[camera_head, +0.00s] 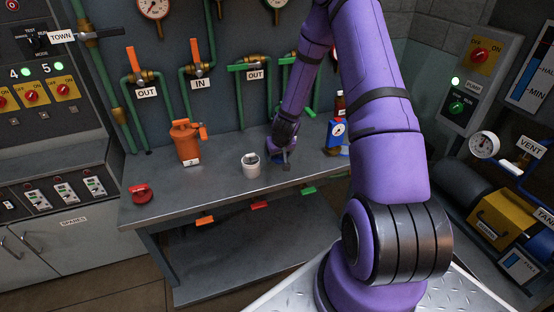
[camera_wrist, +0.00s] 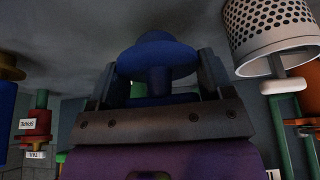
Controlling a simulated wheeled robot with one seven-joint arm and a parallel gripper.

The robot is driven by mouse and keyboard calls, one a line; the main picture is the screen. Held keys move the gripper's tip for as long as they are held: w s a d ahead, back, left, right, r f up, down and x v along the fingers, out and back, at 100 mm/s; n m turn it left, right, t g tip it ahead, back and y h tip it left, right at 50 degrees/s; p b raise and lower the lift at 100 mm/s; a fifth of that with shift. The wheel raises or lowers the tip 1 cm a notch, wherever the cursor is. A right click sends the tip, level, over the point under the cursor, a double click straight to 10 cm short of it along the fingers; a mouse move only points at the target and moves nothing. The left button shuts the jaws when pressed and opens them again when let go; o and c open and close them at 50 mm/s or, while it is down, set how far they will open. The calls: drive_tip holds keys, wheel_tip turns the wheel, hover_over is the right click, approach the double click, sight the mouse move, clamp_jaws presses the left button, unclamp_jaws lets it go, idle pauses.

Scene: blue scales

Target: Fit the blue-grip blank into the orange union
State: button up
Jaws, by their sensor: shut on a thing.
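My gripper (camera_head: 281,158) is low over the bench, just right of the white cup. In the wrist view its two fingers (camera_wrist: 158,78) are shut on the blue-grip blank (camera_wrist: 157,54), a dark blue piece with a wide round disc and a narrower stem. In the head view the blank is mostly hidden by the gripper. An orange vessel-like fitting (camera_head: 187,142) with a side handle and a tag stands upright at the back left of the bench, apart from my gripper. It may be the orange union; its opening cannot be made out.
A white perforated cup (camera_head: 251,166) stands close left of my gripper; it also shows in the wrist view (camera_wrist: 270,32). A red piece (camera_head: 141,193) lies at the bench's left. A blue scale (camera_head: 337,132) stands right. Green pipes line the wall. The front middle bench is clear.

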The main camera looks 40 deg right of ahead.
sight(277, 166)
drive_tip(key=shift+w+d, duration=0.25)
drive_tip(key=shift+w, duration=0.3)
drive_tip(key=shift+f, duration=1.8)
drive_tip(key=shift+f, duration=0.1)
drive_tip(key=o, duration=1.1)
